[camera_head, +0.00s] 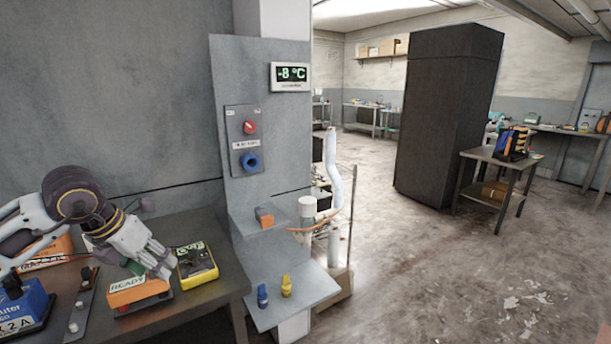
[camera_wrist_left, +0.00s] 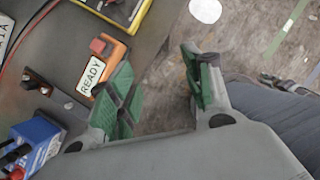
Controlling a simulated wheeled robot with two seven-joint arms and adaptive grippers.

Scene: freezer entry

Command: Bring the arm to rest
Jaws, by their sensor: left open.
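My left arm comes in from the left in the head view. Its gripper (camera_head: 148,262) is over the dark bench (camera_head: 212,298), close to the orange box (camera_head: 137,291) labelled READY. In the left wrist view the gripper (camera_wrist_left: 160,82) has its green-padded fingers spread apart, with nothing between them. One finger overlaps the edge of the READY box (camera_wrist_left: 103,67) in that view; I cannot tell whether they touch. My right gripper is not in view.
A yellow meter (camera_head: 197,264), a blue box (camera_head: 26,310) and a switch strip (camera_head: 80,308) crowd the bench. A grey panel (camera_head: 262,110) with a -8 °C display (camera_head: 290,77) and shelves stands to its right. Open floor (camera_head: 430,270) lies beyond.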

